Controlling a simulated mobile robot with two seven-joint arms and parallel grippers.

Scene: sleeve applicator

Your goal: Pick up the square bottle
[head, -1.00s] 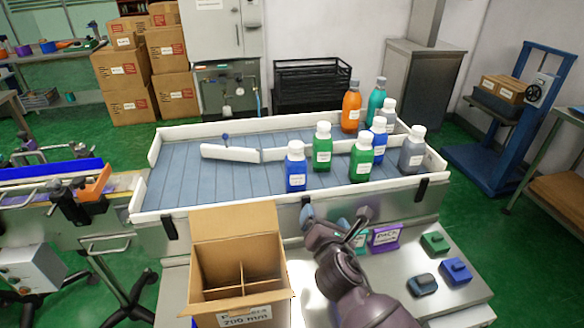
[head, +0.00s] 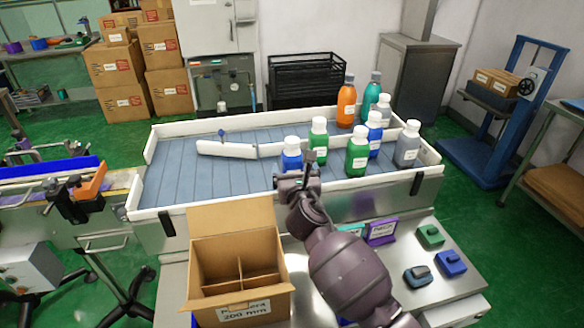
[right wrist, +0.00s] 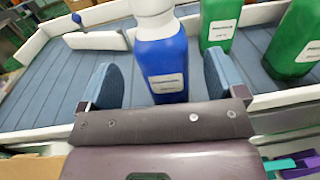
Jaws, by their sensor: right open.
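A blue bottle (head: 291,158) with a white cap and a squarish body stands upright near the front wall of the conveyor tray. It also shows in the right wrist view (right wrist: 160,55), its label facing my gripper. My right gripper (head: 300,172) is open and hides the bottle's lower part in the head view. In the right wrist view its two blue-padded fingers (right wrist: 164,82) are apart, one to each side of the bottle. A gap shows between the bottle and each pad. My left gripper is not in view.
A green bottle (head: 318,140) stands close behind the blue one, and another green bottle (head: 358,152) to its right. Blue, grey, orange and teal bottles stand farther back. The tray's front wall (head: 215,200) runs below the gripper. An open divided carton (head: 240,300) stands in front.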

